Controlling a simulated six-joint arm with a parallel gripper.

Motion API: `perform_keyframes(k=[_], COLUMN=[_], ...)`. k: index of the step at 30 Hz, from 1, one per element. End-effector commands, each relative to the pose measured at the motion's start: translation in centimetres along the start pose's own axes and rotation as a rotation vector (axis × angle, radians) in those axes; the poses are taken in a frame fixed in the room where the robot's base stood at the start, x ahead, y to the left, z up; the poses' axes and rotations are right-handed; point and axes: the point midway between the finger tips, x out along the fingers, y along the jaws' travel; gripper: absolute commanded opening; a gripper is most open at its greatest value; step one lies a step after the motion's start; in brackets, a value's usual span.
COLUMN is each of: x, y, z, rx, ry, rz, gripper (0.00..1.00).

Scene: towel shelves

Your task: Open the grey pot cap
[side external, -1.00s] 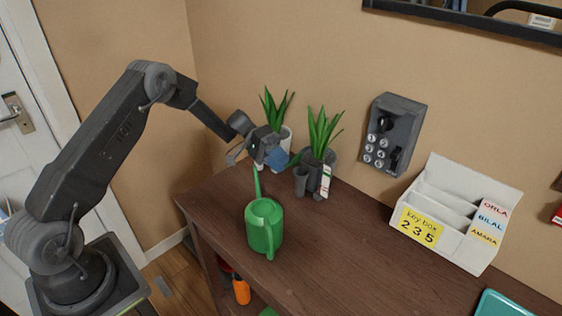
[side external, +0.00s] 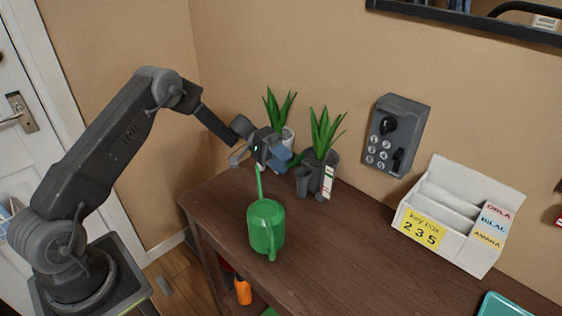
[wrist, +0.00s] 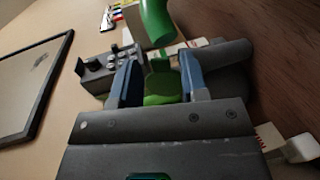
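The grey pot (side external: 322,184) holds a spiky green plant and stands at the back of the brown table in the side view. A small grey cup-like part (side external: 304,183) and a white label (side external: 327,180) are at its front. I cannot make out a cap or its state. My gripper (side external: 285,158) hovers just left of the pot, near its leaves. In the wrist view my gripper (wrist: 160,75) has its two blue fingers apart, with a green leaf (wrist: 163,85) showing between them. A grey rounded surface, perhaps the pot, is partly hidden behind the right finger.
A green watering can (side external: 266,227) stands in front of my gripper. A second, pale pot (side external: 288,136) with a plant is behind it. A grey key box (side external: 397,135) hangs on the wall. A white letter holder (side external: 455,220) stands right. The table's middle is clear.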

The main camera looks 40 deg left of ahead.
Motion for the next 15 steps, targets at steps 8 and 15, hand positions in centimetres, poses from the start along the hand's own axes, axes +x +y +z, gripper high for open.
perform_keyframes(k=[8,15], x=[0.0,-2.4], y=[0.0,-0.1], z=[0.1,0.1], rx=[-0.002,-0.001], ry=[-0.004,-0.001], rz=[0.002,0.002], gripper=[0.47,0.47])
